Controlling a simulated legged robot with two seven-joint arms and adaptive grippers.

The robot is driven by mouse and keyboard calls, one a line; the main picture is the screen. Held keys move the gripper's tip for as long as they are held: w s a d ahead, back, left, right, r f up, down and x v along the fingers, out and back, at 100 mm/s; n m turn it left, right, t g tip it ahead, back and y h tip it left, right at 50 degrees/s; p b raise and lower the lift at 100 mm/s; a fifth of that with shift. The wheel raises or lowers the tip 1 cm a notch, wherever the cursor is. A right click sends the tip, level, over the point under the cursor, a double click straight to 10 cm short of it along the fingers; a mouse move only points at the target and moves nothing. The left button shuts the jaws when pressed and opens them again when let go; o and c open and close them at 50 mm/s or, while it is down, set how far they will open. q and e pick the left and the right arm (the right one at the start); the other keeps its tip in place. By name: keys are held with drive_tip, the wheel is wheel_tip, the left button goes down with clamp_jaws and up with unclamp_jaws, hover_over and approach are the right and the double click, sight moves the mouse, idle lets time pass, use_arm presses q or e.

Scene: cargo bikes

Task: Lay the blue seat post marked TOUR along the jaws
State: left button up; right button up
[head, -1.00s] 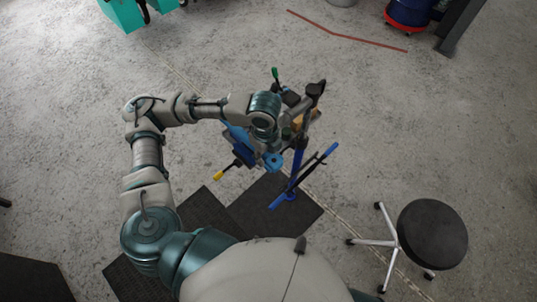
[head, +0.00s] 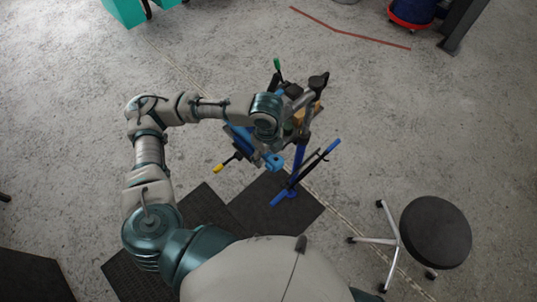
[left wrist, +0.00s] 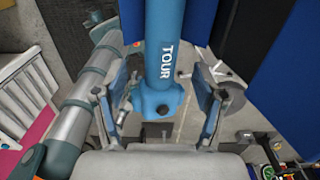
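The light blue seat post (left wrist: 164,45) lettered TOUR runs down the middle of the left wrist view and ends in a wider blue head (left wrist: 158,98). My left gripper (left wrist: 162,92) has its two fingers apart, one on each side of the post, with a visible gap on both sides. In the head view my left forearm and wrist reach over a blue-and-grey work stand (head: 298,158), and hide the gripper and most of the post. I cannot clearly pick out the jaws. My right gripper is in neither view.
Large dark blue surfaces (left wrist: 285,80) stand close at the right of the left wrist view. A tool with a yellow-tipped handle (head: 219,168) sticks out left of the stand. A black stool (head: 435,232) stands at right. Dark mats (head: 275,205) lie below. Open floor surrounds these.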

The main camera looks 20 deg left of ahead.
use_arm(q)
drive_tip(key=shift+d, duration=0.5)
drive_tip(key=shift+d+r, duration=0.15)
drive_tip(key=shift+r, duration=0.2)
wheel_tip(320, 180, up, 12)
drive_tip(key=shift+f, duration=0.25)
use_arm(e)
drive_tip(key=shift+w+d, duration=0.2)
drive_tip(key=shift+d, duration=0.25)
